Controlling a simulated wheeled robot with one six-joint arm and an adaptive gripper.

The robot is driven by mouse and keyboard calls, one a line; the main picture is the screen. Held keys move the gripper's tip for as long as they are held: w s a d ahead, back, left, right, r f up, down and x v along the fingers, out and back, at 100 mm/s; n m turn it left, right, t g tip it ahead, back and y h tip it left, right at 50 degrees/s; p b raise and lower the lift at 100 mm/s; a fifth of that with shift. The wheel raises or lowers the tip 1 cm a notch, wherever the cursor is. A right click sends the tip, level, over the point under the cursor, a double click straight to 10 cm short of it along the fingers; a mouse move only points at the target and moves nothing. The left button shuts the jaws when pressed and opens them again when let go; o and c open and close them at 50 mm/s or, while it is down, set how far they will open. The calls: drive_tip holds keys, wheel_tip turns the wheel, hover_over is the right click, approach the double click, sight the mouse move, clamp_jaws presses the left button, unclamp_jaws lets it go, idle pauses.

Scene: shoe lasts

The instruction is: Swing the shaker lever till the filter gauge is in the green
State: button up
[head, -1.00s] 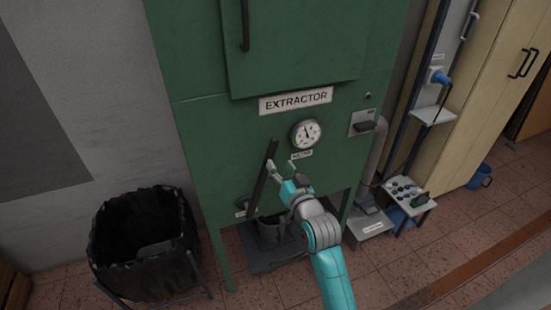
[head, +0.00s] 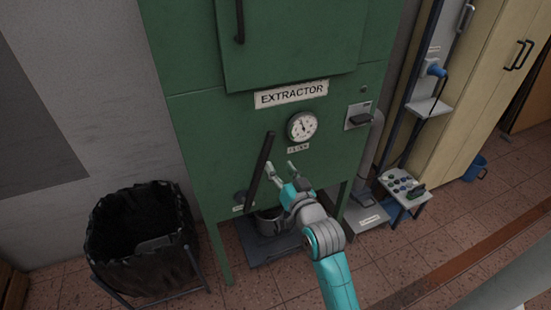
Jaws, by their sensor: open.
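The green extractor cabinet (head: 190,130) stands in front of me. The shaker lever, a dark bar (head: 260,170), rises from a pivot low on its front and leans a little to the right. The round white filter gauge (head: 302,126) is on the cabinet to the right of the lever's top. Its needle is too small to read, and I cannot make out a green zone. I cannot tell whether a finger touches the lever.
A black-lined bin (head: 140,240) stands on the left. A metal bucket (head: 268,222) sits under the cabinet. A small stand with knobs (head: 404,187) and a blue bucket (head: 475,168) are further right.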

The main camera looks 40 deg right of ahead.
sight(268, 149)
drive_tip(key=x, duration=1)
drive_tip(key=shift+w+d, duration=0.15)
drive_tip(key=shift+w, duration=0.15)
clamp_jaws()
